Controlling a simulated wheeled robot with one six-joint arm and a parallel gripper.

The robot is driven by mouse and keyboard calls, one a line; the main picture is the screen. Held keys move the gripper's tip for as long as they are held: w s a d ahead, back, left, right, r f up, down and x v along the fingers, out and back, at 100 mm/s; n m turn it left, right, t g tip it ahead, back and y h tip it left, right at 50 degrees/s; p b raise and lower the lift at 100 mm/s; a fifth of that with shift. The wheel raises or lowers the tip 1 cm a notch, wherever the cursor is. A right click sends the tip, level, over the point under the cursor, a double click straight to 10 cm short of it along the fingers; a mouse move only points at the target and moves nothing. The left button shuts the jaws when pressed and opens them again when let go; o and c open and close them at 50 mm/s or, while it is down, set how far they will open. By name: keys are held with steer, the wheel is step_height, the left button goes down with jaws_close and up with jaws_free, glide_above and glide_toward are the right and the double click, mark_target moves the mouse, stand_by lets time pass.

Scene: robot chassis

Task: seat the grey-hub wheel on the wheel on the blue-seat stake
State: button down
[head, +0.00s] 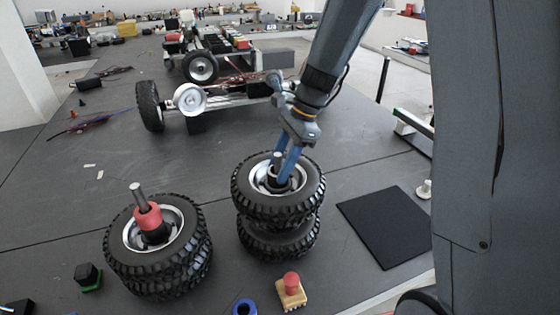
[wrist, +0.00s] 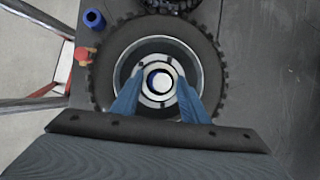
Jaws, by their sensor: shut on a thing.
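The grey-hub wheel (head: 241,195) is a black knobbly tyre with a silver-grey hub. My gripper (head: 281,178) is shut on its hub, with the blue fingers inside the rim. The wheel is around the grey stake (head: 277,157), whose top shows above the hub. The other wheel (head: 279,248) is directly below; part of its light rim shows between the two tyres, and they look slightly apart. In the wrist view the held wheel (wrist: 102,75) surrounds both fingers (wrist: 158,108), and a bluish ring shows in the hub centre. The blue seat is otherwise hidden.
A second stake with a red collar (head: 147,217) carries stacked wheels (head: 158,284) at left. A black mat (head: 385,226) is at right. A chassis (head: 240,98) stands behind.

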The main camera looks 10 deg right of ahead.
mark_target(281, 186)
steer(key=shift+f+b, duration=1.15)
steer(key=shift+f, duration=1.75)
steer(key=shift+f, duration=0.55)
steer(key=shift+s+f, duration=0.1)
steer(key=shift+f, duration=0.25)
steer(key=c, duration=1)
jaws_free()
steer(key=shift+r, duration=0.1)
steer(key=b+v, duration=0.2)
steer(key=v, duration=0.5)
steer(key=shift+d+r, duration=0.15)
steer(key=shift+r, duration=0.2)
